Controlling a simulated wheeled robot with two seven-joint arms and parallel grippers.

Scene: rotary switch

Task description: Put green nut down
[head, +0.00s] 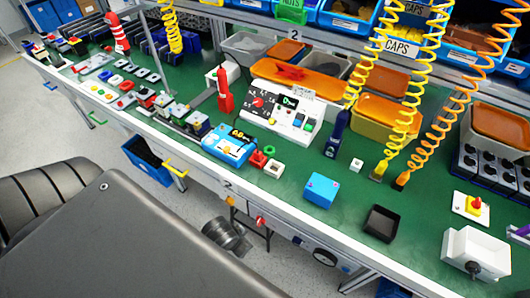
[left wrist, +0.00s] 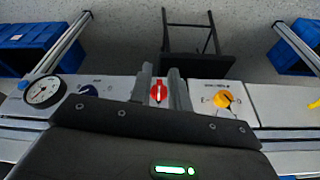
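In the head view a small green nut (head: 270,150) lies on the green bench top, close to a red nut (head: 258,160) and a white square nut (head: 275,168). No gripper touches the green nut. In the left wrist view my left gripper (left wrist: 161,76) has its two grey fingers apart, one on each side of a red rotary switch (left wrist: 158,92) on the bench's front panel. I see no nut between the fingers. Whether the fingers touch the switch cannot be told. The switch also shows in the head view (head: 260,221). My right gripper is in neither view.
A blue meter (head: 229,146) and a white control panel (head: 290,110) stand near the nuts. A blue box (head: 321,190) and black tray (head: 381,223) lie to the right.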

